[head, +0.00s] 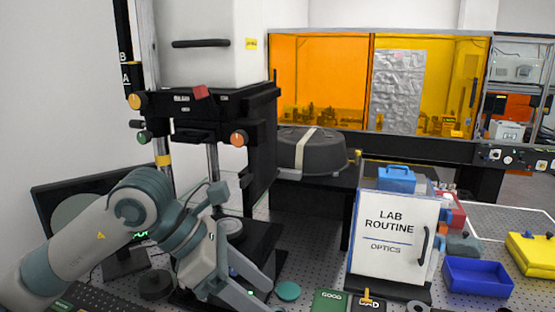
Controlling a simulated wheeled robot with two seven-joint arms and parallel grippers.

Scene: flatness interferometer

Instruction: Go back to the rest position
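My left arm enters from the left, and my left gripper (232,289) is low in the head view, in front of the black base of the interferometer stand (262,246). Its pale fingers point down and to the right, close to the bottom edge of the picture. Whether they are apart or closed on something is not clear. A round grey stage part (230,228) sits just behind the gripper. My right gripper is not in view.
A green disc (288,291) lies right of the gripper, near the green GOOD tray (329,300) and the BAD tray (372,304). A white LAB ROUTINE cabinet (391,238), blue bin (478,277) and yellow case (531,254) stand right. A monitor (52,207) stands behind my arm.

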